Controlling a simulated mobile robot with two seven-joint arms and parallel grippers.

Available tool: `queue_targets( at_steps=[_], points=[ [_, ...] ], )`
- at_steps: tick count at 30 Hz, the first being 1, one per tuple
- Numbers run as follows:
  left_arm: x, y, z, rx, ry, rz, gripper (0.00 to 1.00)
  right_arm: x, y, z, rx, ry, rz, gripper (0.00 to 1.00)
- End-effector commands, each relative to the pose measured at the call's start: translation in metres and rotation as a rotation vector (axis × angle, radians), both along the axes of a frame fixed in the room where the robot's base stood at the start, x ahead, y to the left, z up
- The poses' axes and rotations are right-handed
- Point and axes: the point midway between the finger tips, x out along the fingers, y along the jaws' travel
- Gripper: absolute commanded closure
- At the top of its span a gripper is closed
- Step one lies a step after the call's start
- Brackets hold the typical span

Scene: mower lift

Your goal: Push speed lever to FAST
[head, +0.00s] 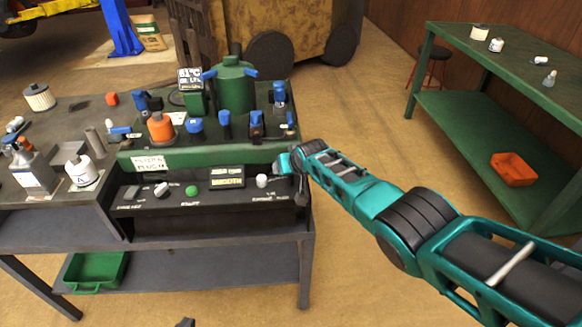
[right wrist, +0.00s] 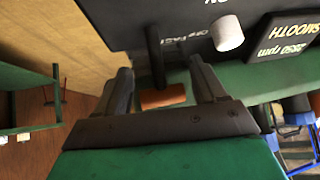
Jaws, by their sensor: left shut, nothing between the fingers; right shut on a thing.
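The black control panel (head: 235,208) is on the front of the bench, with a green button, a white knob (head: 262,181) and a display (head: 228,182) reading SMOOTH. My right gripper (head: 300,190) is at the panel's right end, partly hidden by its arm. In the right wrist view its fingers (right wrist: 163,92) are on either side of the speed lever, a dark stem with an orange-brown grip (right wrist: 163,97). The small lettering by the lever is hard to read, so its exact setting is unclear. Only a dark tip of my left gripper (head: 185,322) shows at the bottom edge.
Bottles, blue-handled parts and a green canister (head: 236,85) crowd the bench above the panel. A green tray (head: 96,270) is on the lower shelf. A green table (head: 480,110) stands at right with an orange bin (head: 513,169). The floor between is clear.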

Motion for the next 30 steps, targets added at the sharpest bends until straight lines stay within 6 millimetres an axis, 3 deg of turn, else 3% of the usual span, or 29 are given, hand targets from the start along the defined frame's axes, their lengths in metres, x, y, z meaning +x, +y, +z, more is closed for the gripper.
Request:
queue_targets(
  at_steps=[18,19,25,30],
  points=[
    [0.0001,-0.0002,-0.0031,0.000,0.000,-0.001,1.00,-0.0011,0.0030,0.0000,0.013,0.043,-0.004,0.84],
    [0.0001,-0.0002,-0.0031,0.000,0.000,-0.001,1.00,-0.0011,0.0030,0.0000,0.013,0.043,-0.004,0.29],
    [0.0002,-0.0003,-0.0032,0.000,0.000,-0.001,1.00,-0.0011,0.0016,-0.0005,0.008,0.044,-0.004,0.10],
    [0.0001,-0.0003,-0.0033,0.000,0.000,-0.001,1.00,-0.0008,0.0000,-0.0007,0.005,0.043,-0.004,0.10]
  ],
)
